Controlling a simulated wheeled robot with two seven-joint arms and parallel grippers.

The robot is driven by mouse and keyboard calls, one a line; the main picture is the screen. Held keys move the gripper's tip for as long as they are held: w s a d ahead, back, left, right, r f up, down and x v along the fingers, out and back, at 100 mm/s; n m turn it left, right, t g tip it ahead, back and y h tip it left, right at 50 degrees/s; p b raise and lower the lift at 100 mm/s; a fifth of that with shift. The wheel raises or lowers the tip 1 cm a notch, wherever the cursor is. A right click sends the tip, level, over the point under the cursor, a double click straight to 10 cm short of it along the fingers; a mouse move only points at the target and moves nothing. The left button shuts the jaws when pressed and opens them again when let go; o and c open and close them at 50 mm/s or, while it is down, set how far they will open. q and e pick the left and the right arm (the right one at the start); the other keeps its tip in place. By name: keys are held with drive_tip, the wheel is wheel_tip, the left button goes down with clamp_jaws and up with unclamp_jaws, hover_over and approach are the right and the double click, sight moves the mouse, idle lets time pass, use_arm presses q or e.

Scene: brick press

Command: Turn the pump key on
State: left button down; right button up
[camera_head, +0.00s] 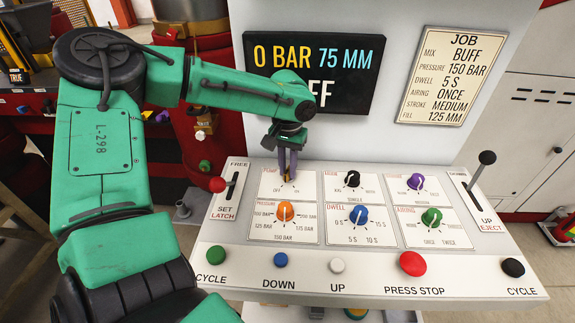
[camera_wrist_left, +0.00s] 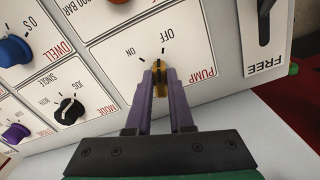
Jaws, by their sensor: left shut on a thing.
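The pump key is a small brass-yellow key on the PUMP panel (camera_head: 268,196) at the upper left of the white console. In the left wrist view the pump key (camera_wrist_left: 160,88) stands between the gripper fingers, with its tip towards the OFF mark; the ON mark is beside it to the left. My left gripper (camera_head: 288,174) reaches down from above with purple fingers, and it is shut on the pump key. The fingers hide most of the key in the head view. My right gripper is not in view.
Close by are the black mode knob (camera_head: 352,179), orange pressure knob (camera_head: 285,211) and blue dwell knob (camera_head: 359,215). A red-knobbed lever (camera_head: 217,185) stands left of the panel. A display (camera_head: 312,75) reads 0 BAR 75 MM, its lower line partly hidden.

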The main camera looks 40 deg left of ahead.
use_arm(q)
drive_tip(key=n+p, duration=0.1)
drive_tip(key=n, duration=0.3)
drive_tip(key=shift+w+r, duration=0.15)
drive_tip(key=shift+w+d+n, duration=0.1)
drive_tip(key=shift+n, duration=2.7)
drive_tip(key=c, duration=0.8)
unclamp_jaws()
wheel_tip(320, 180, up, 14)
drive_tip(key=shift+r, duration=0.2)
